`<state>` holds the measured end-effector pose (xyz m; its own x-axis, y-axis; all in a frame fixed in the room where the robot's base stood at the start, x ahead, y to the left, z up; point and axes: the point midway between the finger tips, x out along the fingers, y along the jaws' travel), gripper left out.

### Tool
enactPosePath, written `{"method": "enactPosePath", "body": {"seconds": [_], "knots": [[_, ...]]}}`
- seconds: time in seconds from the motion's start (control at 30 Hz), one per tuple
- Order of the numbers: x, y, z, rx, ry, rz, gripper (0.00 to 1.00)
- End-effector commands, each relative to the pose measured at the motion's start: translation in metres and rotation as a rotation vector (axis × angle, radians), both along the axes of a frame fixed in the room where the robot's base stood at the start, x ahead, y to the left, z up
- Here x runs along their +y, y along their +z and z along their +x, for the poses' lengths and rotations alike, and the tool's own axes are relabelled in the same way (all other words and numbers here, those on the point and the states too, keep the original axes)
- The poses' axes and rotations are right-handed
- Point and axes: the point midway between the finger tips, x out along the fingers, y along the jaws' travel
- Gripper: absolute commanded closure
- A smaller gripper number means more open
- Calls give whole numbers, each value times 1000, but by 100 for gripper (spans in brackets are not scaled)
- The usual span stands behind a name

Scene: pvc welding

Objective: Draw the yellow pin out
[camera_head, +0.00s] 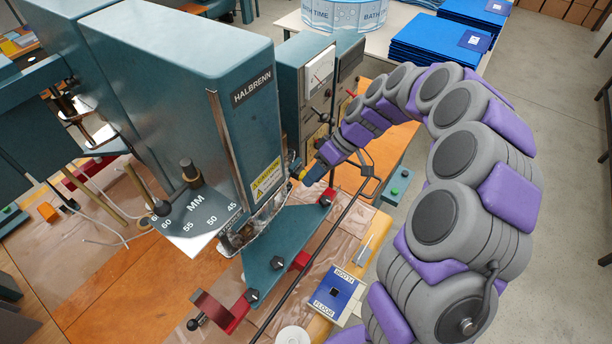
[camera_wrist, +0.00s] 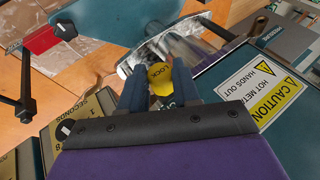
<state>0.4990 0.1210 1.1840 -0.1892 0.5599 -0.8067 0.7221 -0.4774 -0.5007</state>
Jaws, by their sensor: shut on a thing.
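The yellow pin (camera_wrist: 160,75), a round yellow head with dark lettering that looks like LOCK, shows between my two blue-grey fingers in the wrist view. My gripper (camera_wrist: 160,90) is shut on it. The pin sits close to a shiny metal part (camera_wrist: 175,48) of the machine; its shaft is hidden, so I cannot tell how deep it is. In the head view my gripper (camera_head: 306,178) is at the front right of the teal HALBRENN machine (camera_head: 185,75), beside the yellow caution label (camera_head: 266,182). The pin is too small to make out there.
A teal plate (camera_head: 285,245) with black knobs and red clamps lies below my gripper. A thin dark rod (camera_head: 318,255) runs alongside it. A gauge box (camera_head: 318,80) stands close behind my arm. A blue card (camera_head: 335,291) lies on the bench. Open floor (camera_head: 560,80) is at right.

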Motion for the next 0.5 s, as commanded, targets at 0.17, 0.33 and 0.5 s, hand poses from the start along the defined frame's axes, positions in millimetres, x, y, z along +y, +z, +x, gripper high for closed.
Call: {"method": "enactPosePath", "body": {"seconds": [0.17, 0.33, 0.5], "knots": [[0, -1, 1, -1, -2, 1, 100], [-1, -1, 1, -2, -2, 0, 100], [-3, -2, 0, -1, -2, -1, 100]]}}
